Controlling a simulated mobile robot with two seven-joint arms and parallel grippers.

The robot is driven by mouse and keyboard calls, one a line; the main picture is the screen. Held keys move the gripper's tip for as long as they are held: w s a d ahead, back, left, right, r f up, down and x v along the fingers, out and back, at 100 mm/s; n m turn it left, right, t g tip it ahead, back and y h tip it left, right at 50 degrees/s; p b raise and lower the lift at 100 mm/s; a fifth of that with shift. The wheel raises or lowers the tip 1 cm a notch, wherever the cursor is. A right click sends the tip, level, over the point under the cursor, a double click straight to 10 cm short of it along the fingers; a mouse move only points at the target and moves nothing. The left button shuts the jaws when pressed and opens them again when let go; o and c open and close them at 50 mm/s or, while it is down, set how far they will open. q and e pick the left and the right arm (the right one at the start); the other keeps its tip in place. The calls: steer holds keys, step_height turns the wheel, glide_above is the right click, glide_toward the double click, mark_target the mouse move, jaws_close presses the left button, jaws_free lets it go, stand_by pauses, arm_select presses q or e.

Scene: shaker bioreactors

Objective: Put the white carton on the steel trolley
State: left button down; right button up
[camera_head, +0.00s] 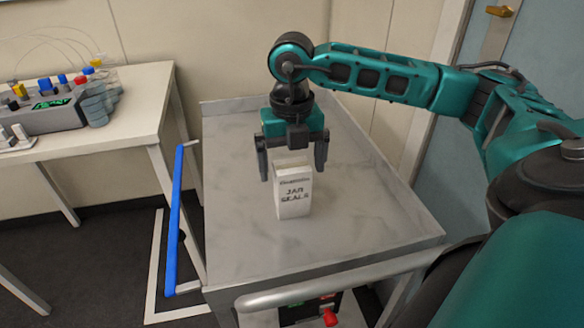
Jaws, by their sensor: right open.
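The white carton (293,197), marked "JAR SEALS", stands upright on the top of the steel trolley (370,215), near the middle of its surface. My right gripper (292,172) is open and points down just above and behind the carton, with one finger to each side of the carton's top. The fingers look apart from the carton. The arm comes in from the right over the trolley. My left gripper is not in view.
A white bench (145,100) at the left holds a grey bioreactor unit (55,108) with coloured caps. A blue bar (174,215) runs along the trolley's left side. The trolley has a raised back rim and a front handle (330,284). Its top is otherwise clear.

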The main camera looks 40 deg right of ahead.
step_height(320, 180, up, 10)
steer(key=p, duration=0.1)
steer(key=shift+f, duration=0.25)
stand_by(0.4)
